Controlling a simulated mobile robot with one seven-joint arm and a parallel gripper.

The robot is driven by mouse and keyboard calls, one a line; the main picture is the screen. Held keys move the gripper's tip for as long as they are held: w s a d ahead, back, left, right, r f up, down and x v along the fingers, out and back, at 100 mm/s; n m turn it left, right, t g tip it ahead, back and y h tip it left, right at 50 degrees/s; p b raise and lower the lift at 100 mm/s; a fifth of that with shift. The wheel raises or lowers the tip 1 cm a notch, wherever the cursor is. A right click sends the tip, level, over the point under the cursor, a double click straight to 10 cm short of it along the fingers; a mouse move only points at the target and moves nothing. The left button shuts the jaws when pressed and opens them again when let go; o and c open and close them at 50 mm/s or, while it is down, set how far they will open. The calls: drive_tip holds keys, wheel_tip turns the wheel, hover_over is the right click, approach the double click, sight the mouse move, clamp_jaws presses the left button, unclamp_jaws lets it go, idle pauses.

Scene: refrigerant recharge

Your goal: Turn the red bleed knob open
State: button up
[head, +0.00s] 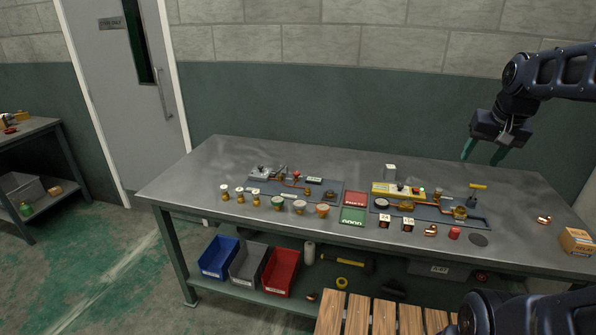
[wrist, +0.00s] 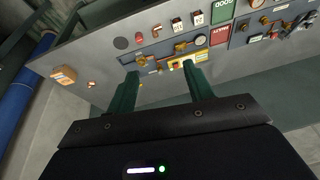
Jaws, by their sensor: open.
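Small red parts show in the head view: one on the left board's pipework (head: 297,174), one by the yellow block on the right board (head: 416,190), and a loose red cylinder (head: 455,233) at the table's front. I cannot tell for sure which is the bleed knob. The red cylinder also shows in the wrist view (wrist: 139,40). My gripper (head: 483,154) is open and empty, high above the right back of the table, apart from everything.
The metal table (head: 220,160) carries two grey boards with copper pipework. Red (head: 356,198) and green (head: 352,215) trays lie between them. Several small fittings and cubes line the front. A cardboard box (head: 577,241) stands at the right end. A wooden slatted surface (head: 370,315) is in front.

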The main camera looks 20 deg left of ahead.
drive_tip(key=w+a+m+g+y, duration=0.1)
drive_tip(key=w+a+m+g, duration=0.1)
drive_tip(key=w+a, duration=1.1)
drive_tip(key=w+a+m+g+y, duration=0.1)
drive_tip(key=w+a+m+g, duration=0.1)
drive_tip(key=w+a, duration=1.1)
drive_tip(key=m+g, duration=0.3)
drive_tip(key=m, duration=0.1)
hover_over(297, 172)
drive_tip(key=w+d, duration=0.3)
wheel_tip(297, 172, down, 25)
drive_tip(key=shift+y, duration=0.3)
drive_tip(key=x, duration=1)
drive_tip(key=shift+s+d, duration=0.1)
drive_tip(key=shift+s, duration=0.05)
drive_tip(key=shift+c, duration=0.4)
drive_tip(key=c, duration=0.9)
